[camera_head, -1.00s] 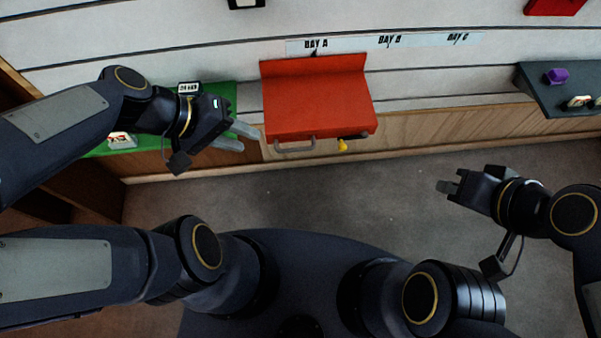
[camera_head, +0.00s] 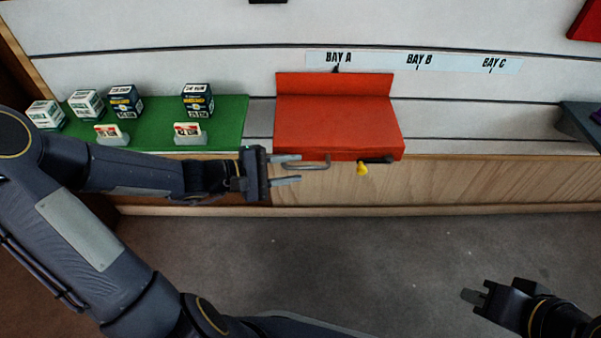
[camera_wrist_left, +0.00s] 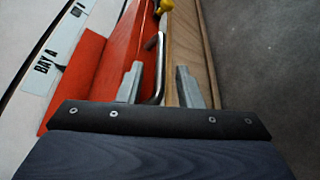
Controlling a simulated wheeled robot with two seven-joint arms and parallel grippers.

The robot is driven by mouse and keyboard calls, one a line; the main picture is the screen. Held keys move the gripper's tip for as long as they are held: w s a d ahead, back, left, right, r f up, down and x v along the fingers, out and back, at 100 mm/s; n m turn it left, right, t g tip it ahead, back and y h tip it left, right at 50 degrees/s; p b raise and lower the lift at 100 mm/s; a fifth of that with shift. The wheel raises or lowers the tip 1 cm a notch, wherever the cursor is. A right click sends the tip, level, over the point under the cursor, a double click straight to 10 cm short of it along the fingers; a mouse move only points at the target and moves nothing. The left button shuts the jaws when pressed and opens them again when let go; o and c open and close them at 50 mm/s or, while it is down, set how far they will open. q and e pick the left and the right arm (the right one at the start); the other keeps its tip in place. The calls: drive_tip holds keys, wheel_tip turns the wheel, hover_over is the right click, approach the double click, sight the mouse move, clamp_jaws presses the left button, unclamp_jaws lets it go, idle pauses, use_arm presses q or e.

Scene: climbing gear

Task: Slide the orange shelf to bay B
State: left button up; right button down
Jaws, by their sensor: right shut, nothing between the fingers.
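The orange-red shelf (camera_head: 335,122) hangs on the slatted wall under the BAY A label (camera_head: 338,57). A grey bar handle (camera_head: 305,164) and a yellow-tipped lever (camera_head: 362,168) sit at its front edge. The BAY B label (camera_head: 419,60) is to the right, with bare wall below it. My left gripper (camera_head: 285,171) is open at the left end of the handle. In the left wrist view the handle (camera_wrist_left: 157,65) lies ahead between the two fingers, and the shelf (camera_wrist_left: 112,62) is to the left. My right gripper (camera_head: 477,297) is shut and empty, low at the right, far from the shelf.
A green shelf (camera_head: 225,130) with several small boxes and two cards adjoins on the left. A dark shelf (camera_head: 580,125) is at the far right. Wooden panelling (camera_head: 480,182) runs below. Wall between the orange and dark shelves is free.

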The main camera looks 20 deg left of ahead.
use_arm(q)
drive_tip(key=shift+b+x, duration=0.35)
drive_tip(key=shift+x, duration=1)
clamp_jaws()
